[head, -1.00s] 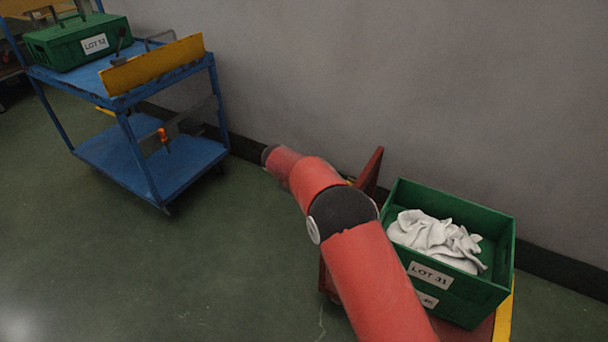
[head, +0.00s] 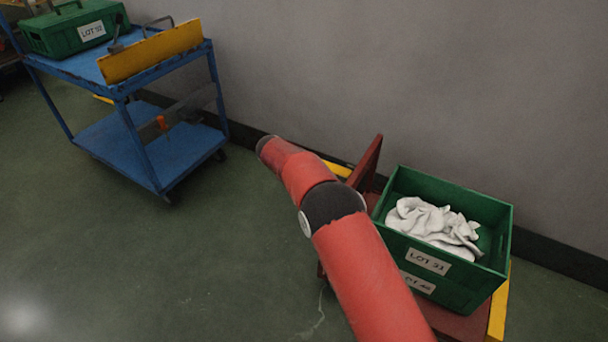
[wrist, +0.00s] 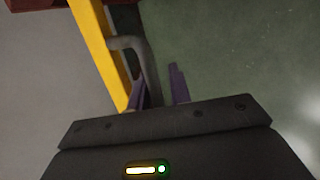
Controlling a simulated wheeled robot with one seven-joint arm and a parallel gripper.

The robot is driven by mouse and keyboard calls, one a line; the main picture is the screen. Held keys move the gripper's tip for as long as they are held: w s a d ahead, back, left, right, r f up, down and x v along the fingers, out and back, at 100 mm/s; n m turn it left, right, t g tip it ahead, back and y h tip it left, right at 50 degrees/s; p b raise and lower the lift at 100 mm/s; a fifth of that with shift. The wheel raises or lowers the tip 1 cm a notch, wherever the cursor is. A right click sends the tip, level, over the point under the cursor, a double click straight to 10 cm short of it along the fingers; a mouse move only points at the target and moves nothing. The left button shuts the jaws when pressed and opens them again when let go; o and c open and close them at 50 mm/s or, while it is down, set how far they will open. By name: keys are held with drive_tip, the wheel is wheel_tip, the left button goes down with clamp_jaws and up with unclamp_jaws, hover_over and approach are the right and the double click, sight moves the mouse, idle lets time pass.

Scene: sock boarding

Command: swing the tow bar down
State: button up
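In the wrist view a grey bent bar (wrist: 143,62), which looks like the tow bar, curves off the edge of a yellow plate (wrist: 98,50) and runs down toward my fingers. My gripper (wrist: 160,93) has its two purple fingers apart, with the bar's lower end between them, close to the left finger. I cannot tell whether it touches. In the head view my red arm hides the gripper and the bar. Behind the arm is the red cart (head: 455,322) with an upright red panel (head: 367,160) and a bit of yellow (head: 338,169).
A green crate (head: 432,272) with white socks (head: 436,226) sits on the red cart. A blue cart (head: 165,155) with a yellow plate (head: 152,52) and a green crate (head: 72,27) stands at left. The grey wall is close behind; the floor at lower left is clear.

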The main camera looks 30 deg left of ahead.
drive_tip(key=shift+a+r, duration=0.1)
drive_tip(key=v, duration=0.7)
drive_tip(key=shift+s+r, duration=0.2)
drive_tip(key=shift+r, duration=0.05)
